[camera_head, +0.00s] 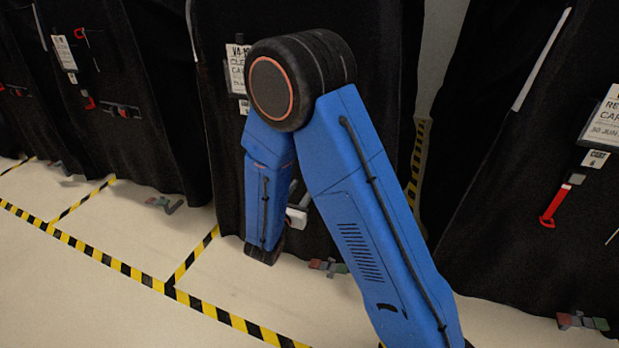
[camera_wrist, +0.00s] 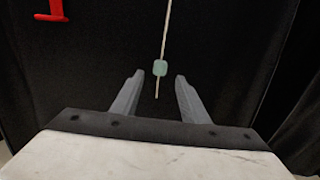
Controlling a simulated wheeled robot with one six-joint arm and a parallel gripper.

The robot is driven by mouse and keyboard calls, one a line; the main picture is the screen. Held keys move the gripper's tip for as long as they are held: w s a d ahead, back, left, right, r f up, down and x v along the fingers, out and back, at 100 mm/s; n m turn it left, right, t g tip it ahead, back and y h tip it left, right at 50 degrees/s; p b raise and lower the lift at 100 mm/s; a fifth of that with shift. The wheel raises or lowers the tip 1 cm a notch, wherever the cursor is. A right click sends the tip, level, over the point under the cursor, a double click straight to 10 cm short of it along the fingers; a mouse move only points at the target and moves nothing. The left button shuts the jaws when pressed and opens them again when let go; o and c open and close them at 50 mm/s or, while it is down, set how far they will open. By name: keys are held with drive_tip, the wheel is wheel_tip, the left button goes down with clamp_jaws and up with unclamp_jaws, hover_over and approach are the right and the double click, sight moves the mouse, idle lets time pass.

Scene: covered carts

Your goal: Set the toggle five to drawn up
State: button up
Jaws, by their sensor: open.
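A pale green toggle (camera_wrist: 160,68) sits on a thin light cord (camera_wrist: 166,25) against a black cover, in the wrist view. The cord runs up out of the picture, and a short tail hangs below the toggle. My gripper (camera_wrist: 160,76) is open and empty. In the picture the toggle lies between its two fingertips; I cannot tell whether it is within their reach. In the head view my blue arm hides most of my gripper and the toggle. No number shows on the toggle.
A red strap or handle (camera_wrist: 57,12) hangs at the wrist view's upper left. Black covered carts (camera_head: 160,90) line the back in the head view. A red handle (camera_head: 553,205) hangs on the right cart. Coloured pedals (camera_head: 583,321) stick out low. Yellow-black tape (camera_head: 130,272) marks open floor.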

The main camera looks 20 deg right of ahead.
drive_tip(key=x, duration=0.7)
drive_tip(key=shift+w, duration=0.2)
drive_tip(key=shift+d, duration=0.15)
clamp_jaws()
